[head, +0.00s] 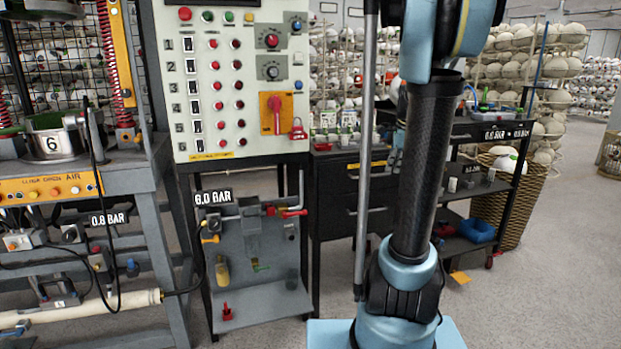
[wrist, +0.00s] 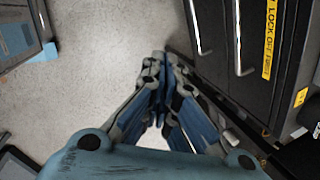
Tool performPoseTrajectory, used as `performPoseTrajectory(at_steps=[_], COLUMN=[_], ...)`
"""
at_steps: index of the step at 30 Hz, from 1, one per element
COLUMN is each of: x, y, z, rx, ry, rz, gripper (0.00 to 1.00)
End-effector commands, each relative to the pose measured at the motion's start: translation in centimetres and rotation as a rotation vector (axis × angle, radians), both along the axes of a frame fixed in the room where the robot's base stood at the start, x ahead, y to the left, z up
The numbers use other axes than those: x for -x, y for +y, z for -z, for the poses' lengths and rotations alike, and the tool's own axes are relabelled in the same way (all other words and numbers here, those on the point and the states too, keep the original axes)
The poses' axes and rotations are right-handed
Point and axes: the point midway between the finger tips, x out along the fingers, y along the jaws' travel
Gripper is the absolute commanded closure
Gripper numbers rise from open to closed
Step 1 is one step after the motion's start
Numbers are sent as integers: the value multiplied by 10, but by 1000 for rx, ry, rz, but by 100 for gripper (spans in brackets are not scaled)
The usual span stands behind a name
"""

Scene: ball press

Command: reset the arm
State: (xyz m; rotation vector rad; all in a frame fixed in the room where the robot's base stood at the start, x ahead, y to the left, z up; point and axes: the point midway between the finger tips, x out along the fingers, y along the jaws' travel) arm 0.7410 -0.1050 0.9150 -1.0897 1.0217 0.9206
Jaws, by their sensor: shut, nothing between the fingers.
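My arm stands upright in the right half of the head view, with its upper end running out of the top of the picture. My gripper shows in the wrist view (wrist: 160,88), its blue-padded fingers together and nothing between them. It hangs over bare grey floor, beside a black cabinet (wrist: 240,40). My gripper is outside the head view.
A control panel (head: 236,60) with a red-handled switch stands left of my arm. A press bench (head: 80,200) is at far left. The black cabinet (head: 335,198) and a cart (head: 470,200) stand behind my arm. Open floor (head: 560,290) lies at right.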

Motion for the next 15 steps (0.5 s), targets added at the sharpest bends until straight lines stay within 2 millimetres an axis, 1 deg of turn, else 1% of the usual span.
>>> performPoseTrajectory(at_steps=[1,6,11,15], x=[16,65,112,151], y=[10,37,58,73], z=[2,10,24,39], rx=[21,100,172,233], ry=[-1,-6,-11,-13], rz=[-68,-321,-558,-766], gripper=[100,100,100,100])
